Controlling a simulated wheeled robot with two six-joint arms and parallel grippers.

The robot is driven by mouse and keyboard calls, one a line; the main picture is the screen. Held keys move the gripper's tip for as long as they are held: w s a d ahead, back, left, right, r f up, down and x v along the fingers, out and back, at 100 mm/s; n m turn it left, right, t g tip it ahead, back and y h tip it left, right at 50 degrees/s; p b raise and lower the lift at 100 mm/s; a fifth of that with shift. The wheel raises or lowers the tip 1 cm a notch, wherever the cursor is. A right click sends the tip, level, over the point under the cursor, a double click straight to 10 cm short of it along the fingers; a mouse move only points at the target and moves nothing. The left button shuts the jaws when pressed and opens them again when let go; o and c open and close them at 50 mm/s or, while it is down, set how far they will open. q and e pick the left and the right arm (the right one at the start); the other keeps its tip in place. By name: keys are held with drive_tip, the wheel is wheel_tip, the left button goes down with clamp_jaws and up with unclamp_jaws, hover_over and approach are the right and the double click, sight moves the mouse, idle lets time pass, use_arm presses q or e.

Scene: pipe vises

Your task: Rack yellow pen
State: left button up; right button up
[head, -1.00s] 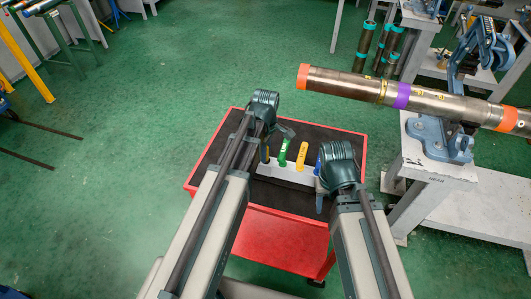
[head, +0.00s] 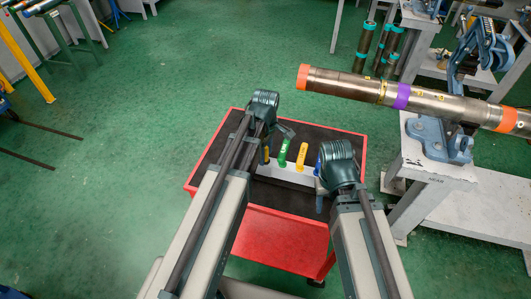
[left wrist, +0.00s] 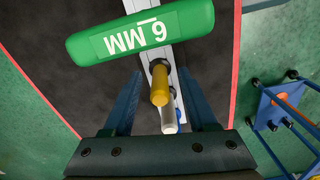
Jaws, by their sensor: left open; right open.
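A white rack (head: 285,172) stands on the dark top of a red cart, with handled pens in it. A green pen (head: 284,152) and a yellow pen (head: 301,157) stand up from it, and a darker yellow piece (head: 266,155) shows at its left. My left gripper (head: 277,140) is over the rack's left end, open. In the left wrist view, a yellow pen (left wrist: 160,85) shows between the open fingers. The green pen (left wrist: 140,32), marked "6 MM", lies across the view just past the fingertips. My right gripper (head: 320,188) is open at the rack's right end, its fingers partly hidden.
The red cart (head: 285,230) has a raised rim. A blue-tipped piece (head: 318,163) shows beside my right gripper. A long pipe (head: 430,100) in a blue vise (head: 440,140) on a grey bench is to the right. Open green floor lies left.

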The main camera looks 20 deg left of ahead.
use_arm(q)
wheel_tip(320, 180, up, 14)
drive_tip(key=p, duration=1.3)
drive_tip(key=shift+f, duration=0.25)
drive_tip(key=s+d+f+m+b, duration=0.2)
drive_tip(key=s+d+m, duration=0.3)
drive_tip(key=s+m, duration=0.2)
drive_tip(key=s+d+f+m+y+b, duration=0.1)
drive_tip(key=s+d+m, duration=0.4)
drive_tip(key=m, duration=0.7)
drive_tip(key=shift+s+d+f+m+b, duration=0.3)
drive_tip(key=shift+s+f+b, duration=0.55)
drive_tip(key=shift+s, duration=0.3)
